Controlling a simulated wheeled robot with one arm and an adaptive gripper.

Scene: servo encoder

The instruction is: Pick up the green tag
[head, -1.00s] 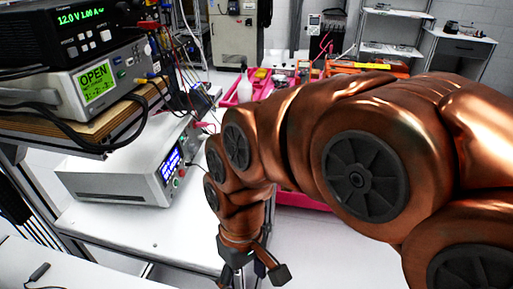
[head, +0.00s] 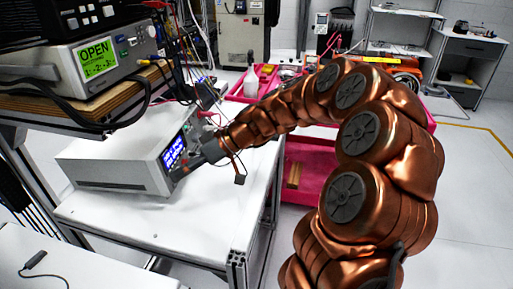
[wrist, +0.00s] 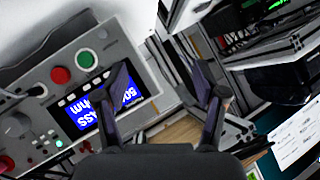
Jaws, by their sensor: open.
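I cannot make out a green tag in either view. My gripper (head: 190,165) is in front of the front panel of the white and grey bench instrument (head: 120,165) in the head view. In the wrist view my gripper (wrist: 170,88) is open, its two dark fingers spread with nothing between them. The left finger overlaps the blue screen (wrist: 98,104) of the instrument. The wrist view shows a red button (wrist: 60,75) and a green round button (wrist: 84,60) beside that screen; whether they touch a finger cannot be told, but they appear clear.
A wooden shelf (head: 125,102) holds an instrument with a green OPEN display (head: 95,58) above the white bench (head: 215,215). Cables hang behind. A pink bin (head: 310,165) stands right of the bench. The floor at the far right is clear.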

